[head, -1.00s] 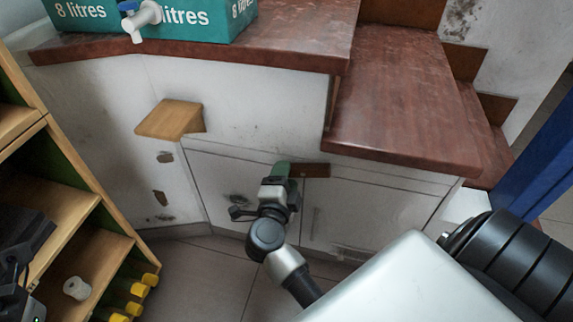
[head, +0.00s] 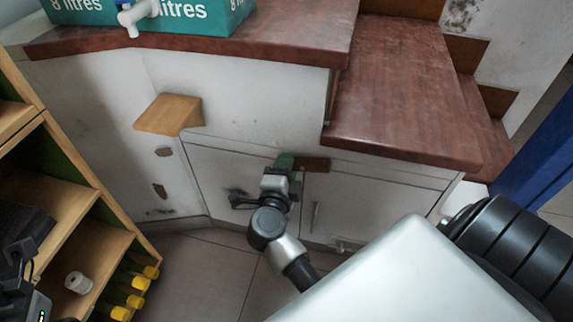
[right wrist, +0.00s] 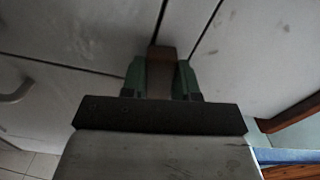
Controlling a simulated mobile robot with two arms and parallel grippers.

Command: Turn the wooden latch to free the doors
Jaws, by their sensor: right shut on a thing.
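The brown wooden latch (head: 313,164) lies roughly level across the top of the gap between two white cupboard doors. The left door (head: 215,172) and the right door (head: 375,205) look closed. My right gripper (head: 286,162) is at the latch's left end and hides that part. In the right wrist view, the green fingers of my right gripper (right wrist: 161,75) stand on both sides of the latch (right wrist: 162,54), shut on it. Dark parts at the left edge of the head view may be my left arm; its fingers cannot be made out.
A wooden shelf unit (head: 110,220) with a white roll (head: 78,282) and several yellow-capped items stands at the left. A small wooden ledge (head: 168,113) juts from the wall. Red-brown steps (head: 400,100) overhang the doors. A door handle (head: 315,216) sticks out. Tiled floor lies in front.

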